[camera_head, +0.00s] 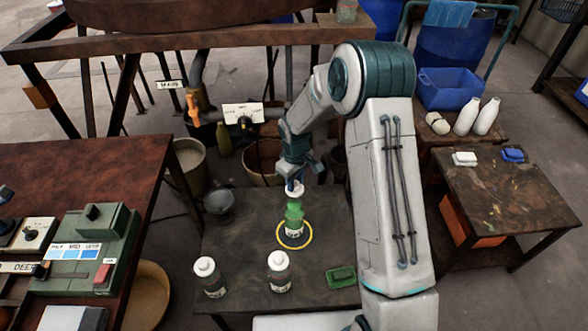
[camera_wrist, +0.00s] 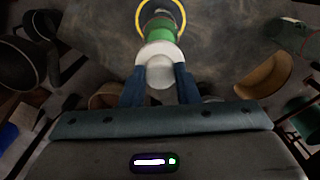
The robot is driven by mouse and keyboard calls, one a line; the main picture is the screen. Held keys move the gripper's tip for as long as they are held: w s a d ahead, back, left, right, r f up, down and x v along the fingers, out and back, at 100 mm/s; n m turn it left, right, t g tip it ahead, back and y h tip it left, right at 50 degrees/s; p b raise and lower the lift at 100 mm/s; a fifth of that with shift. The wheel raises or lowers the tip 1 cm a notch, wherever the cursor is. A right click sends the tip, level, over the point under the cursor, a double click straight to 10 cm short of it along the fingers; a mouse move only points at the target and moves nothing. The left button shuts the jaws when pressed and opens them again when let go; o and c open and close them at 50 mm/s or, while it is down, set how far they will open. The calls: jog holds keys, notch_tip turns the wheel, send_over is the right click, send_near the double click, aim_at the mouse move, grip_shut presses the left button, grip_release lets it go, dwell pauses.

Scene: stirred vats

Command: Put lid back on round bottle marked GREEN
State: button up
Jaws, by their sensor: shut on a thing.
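The round bottle (camera_head: 294,214) has green contents and a pale label. It stands upright on the dark middle table, inside a yellow ring (camera_head: 309,237). My gripper (camera_head: 293,184) is directly above it, pointing down. Its blue fingers are shut on a white lid (camera_head: 295,190), just over the bottle's neck. In the wrist view the lid (camera_wrist: 160,70) sits between the fingertips (camera_wrist: 160,82), with the green bottle (camera_wrist: 160,32) beyond it. I cannot tell whether the lid touches the neck. The label's writing is too small to read.
Two white-capped bottles, one at left (camera_head: 209,278) and one in the middle (camera_head: 279,272), stand at the table's front. A green pad (camera_head: 341,277) lies front right, and a grey bowl (camera_head: 219,203) is at the left edge. A tap with an orange handle (camera_head: 193,108) is behind.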

jog(key=shift+a, duration=0.2)
jog(key=shift+f+b, duration=2.1)
jog(key=shift+f, duration=1.1)
jog(key=shift+d, duration=0.1)
jog(key=shift+f+b, duration=0.15)
jog(key=shift+b, duration=0.35)
jog(key=o, duration=1.5)
